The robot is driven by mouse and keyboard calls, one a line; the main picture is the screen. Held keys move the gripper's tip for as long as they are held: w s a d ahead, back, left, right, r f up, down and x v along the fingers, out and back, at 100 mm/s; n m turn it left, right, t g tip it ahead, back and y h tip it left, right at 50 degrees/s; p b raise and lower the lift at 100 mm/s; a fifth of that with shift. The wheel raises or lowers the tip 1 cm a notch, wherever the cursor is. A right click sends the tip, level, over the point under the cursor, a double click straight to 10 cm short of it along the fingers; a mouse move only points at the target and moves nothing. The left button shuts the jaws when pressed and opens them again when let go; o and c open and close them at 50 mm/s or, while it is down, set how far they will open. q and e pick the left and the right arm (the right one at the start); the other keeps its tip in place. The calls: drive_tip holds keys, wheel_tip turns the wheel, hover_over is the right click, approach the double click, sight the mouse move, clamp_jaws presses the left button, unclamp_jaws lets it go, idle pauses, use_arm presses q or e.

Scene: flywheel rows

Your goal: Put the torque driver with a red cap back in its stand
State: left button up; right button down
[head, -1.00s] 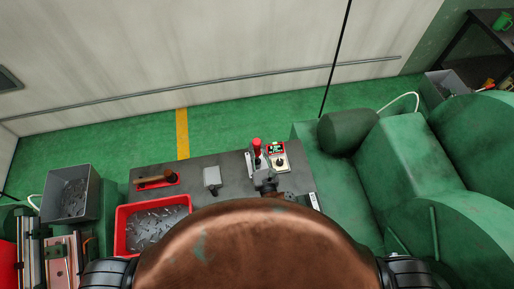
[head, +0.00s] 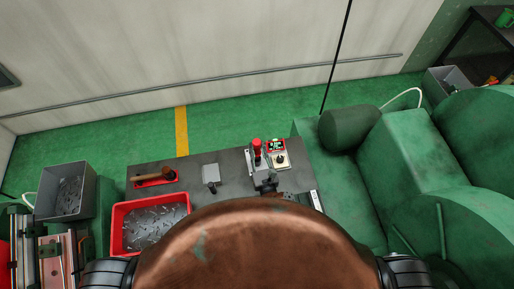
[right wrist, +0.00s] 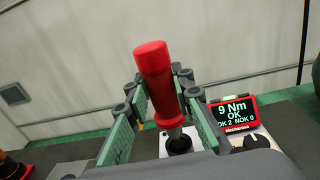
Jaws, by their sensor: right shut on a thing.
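The torque driver with a red cap (head: 257,148) stands upright near the right end of the grey table in the head view. In the right wrist view its red handle (right wrist: 155,72) is between the green-padded fingers of my right gripper (right wrist: 161,88), which is shut on it. The right gripper (head: 266,181) shows small at the driver's near side. Below the red collar a grey shaft reaches a black ring on a pale base, the stand (right wrist: 179,146). I cannot tell how deep the shaft sits in the ring. My left gripper is out of view.
A controller (head: 279,155) with a display and dial stands right beside the driver; its display (right wrist: 234,110) reads 9 Nm OK. A brown-handled tool (head: 155,177), a small grey box (head: 210,171) and a red bin (head: 118,240) of metal parts are to the left. Green machinery (head: 395,165) stands right.

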drive_tip(key=shift+f+b, duration=0.8)
drive_tip(key=shift+f, duration=0.2)
drive_tip(key=c, duration=1.8)
unclamp_jaws()
drive_tip(key=shift+o, duration=1)
drive_tip(key=shift+f, duration=0.1)
drive_tip(key=shift+s, duration=0.1)
drive_tip(key=v, duration=1.2)
